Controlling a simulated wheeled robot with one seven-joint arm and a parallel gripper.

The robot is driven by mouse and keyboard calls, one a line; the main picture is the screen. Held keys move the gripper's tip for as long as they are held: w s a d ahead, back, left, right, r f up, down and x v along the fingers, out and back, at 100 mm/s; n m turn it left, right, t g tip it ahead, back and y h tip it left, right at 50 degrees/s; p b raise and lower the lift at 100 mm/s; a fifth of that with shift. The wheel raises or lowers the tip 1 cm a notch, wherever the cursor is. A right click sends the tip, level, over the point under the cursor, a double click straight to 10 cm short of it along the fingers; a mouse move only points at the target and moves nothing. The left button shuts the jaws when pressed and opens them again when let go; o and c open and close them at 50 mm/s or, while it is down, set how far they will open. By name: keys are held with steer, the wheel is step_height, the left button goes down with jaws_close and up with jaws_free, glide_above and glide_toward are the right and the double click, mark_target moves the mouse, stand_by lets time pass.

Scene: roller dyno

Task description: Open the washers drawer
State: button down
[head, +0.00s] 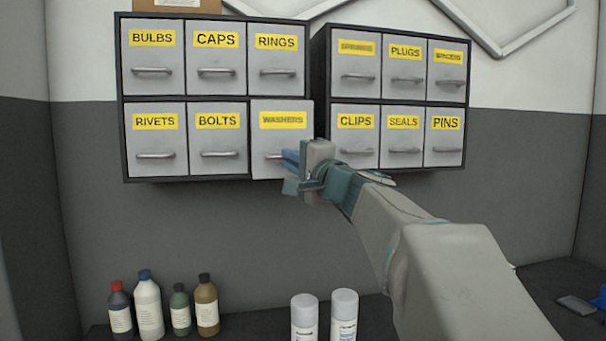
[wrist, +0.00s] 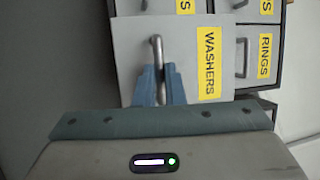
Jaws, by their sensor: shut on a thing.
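The washers drawer (head: 282,133) is a light grey front with a yellow WASHERS label, at the lower right of the left cabinet. Its front stands out a little from the drawers around it. It fills the middle of the wrist view (wrist: 187,50), turned sideways. My gripper (head: 287,158) is at its handle, with the blue fingers closed around the metal bar. The handle (wrist: 157,50) shows between the fingertips (wrist: 158,75) in the wrist view. In the head view my gripper hides the handle's right part.
The left cabinet (head: 118,100) also holds bulbs, caps, rings, rivets and bolts drawers, all shut. A second cabinet (head: 397,104) hangs close on the right. Below stand several bottles (head: 148,305) and two white cans (head: 343,315). The space before the cabinets is otherwise open.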

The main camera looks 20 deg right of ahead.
steer(key=shift+s+a+b, duration=0.2)
steer(key=shift+s+b, duration=0.1)
steer(key=shift+s, duration=0.85)
steer(key=c, duration=1.5)
jaws_free()
steer(key=b+v, duration=0.3)
steer(key=v, duration=1)
steer(key=shift+s, duration=0.4)
steer(key=shift+f, duration=0.15)
